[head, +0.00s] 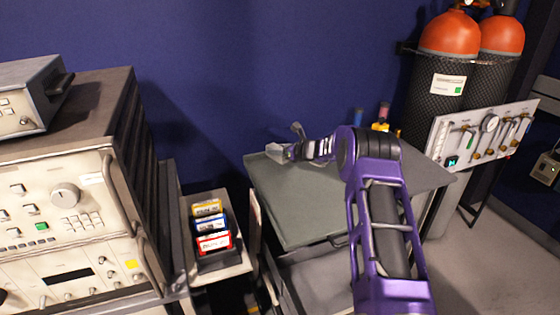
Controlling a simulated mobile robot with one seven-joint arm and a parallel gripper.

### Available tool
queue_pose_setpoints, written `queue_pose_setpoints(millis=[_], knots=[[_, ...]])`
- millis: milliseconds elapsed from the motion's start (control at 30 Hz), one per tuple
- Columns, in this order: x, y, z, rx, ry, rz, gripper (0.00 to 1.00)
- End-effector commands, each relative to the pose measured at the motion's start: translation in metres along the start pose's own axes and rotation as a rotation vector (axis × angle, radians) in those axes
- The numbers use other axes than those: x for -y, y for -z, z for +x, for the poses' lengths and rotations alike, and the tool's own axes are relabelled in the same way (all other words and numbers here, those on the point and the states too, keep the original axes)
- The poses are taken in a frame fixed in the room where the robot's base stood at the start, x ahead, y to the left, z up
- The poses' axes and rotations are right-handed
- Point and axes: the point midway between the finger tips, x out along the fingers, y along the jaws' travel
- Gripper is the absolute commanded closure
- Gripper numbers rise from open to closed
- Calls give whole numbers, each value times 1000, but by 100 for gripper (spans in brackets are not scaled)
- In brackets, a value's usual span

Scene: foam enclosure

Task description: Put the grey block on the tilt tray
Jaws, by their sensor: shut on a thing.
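The tilt tray seems to be the flat grey-green surface (290,205) in the middle of the head view, on a cart-like stand. My gripper (284,151) is over the back left part of this surface, at the end of my purple arm reaching in from the lower right. It is shut on a small grey thing, which I take for the grey block. The block's outline merges with the grey fingers and is hard to make out. I cannot tell whether it touches the surface or is held just above it.
An instrument rack (60,200) fills the left. A narrow stand with several coloured boxes (211,225) is between rack and tray. Small coloured bottles (381,115) show behind my arm. Gas cylinders (448,90) and a valve panel (480,135) are at the right.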

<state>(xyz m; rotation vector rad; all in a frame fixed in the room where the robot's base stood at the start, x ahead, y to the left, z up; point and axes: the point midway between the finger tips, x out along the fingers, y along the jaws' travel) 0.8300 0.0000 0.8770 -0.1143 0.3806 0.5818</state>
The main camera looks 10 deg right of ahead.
Motion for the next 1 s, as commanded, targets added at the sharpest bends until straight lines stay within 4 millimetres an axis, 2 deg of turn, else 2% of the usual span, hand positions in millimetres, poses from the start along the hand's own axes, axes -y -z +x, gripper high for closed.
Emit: queue_pose_setpoints(millis=[200,600,633,800,1000], knots=[[0,29,12,-2,-1,3,100],[0,36,15,0,0,0,100],[0,36,14,-1,0,1,49],[0,35,14,-1,0,1,21],[0,35,14,-1,0,1,21]])
